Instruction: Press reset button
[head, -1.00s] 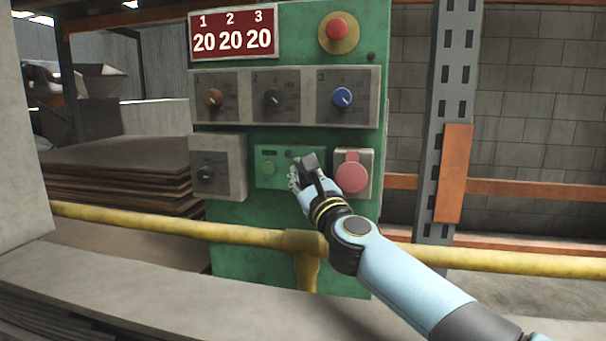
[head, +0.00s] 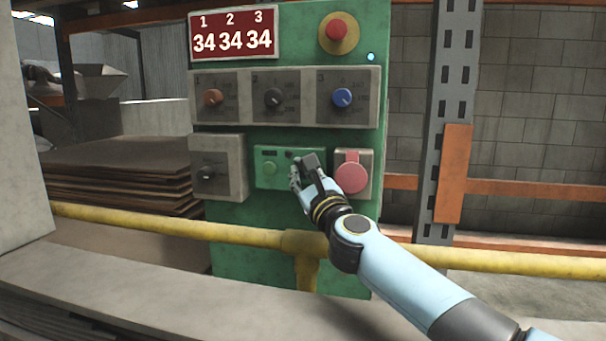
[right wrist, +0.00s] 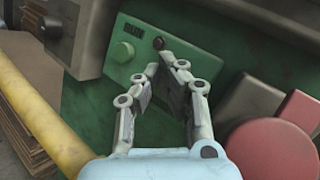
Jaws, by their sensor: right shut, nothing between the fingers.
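A green control box (head: 281,181) sits low on the green cabinet. It carries a green round button (head: 268,168) and a small dark round button (head: 289,155); both also show in the right wrist view, the green button (right wrist: 124,51) at left and the dark button (right wrist: 158,43) just beyond my fingertips. I see no reset label. My right gripper (head: 301,168) is shut and empty in front of the box's right part. In the right wrist view its fingertips (right wrist: 165,62) lie close to the dark button; I cannot tell whether they touch it. My left gripper is out of view.
A large red button (head: 350,179) is right of my gripper, and a red knob on yellow (head: 337,31) is at the top. Three dials (head: 273,97) sit under the red display (head: 232,36), which reads 34 34 34. A yellow rail (head: 170,226) crosses in front.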

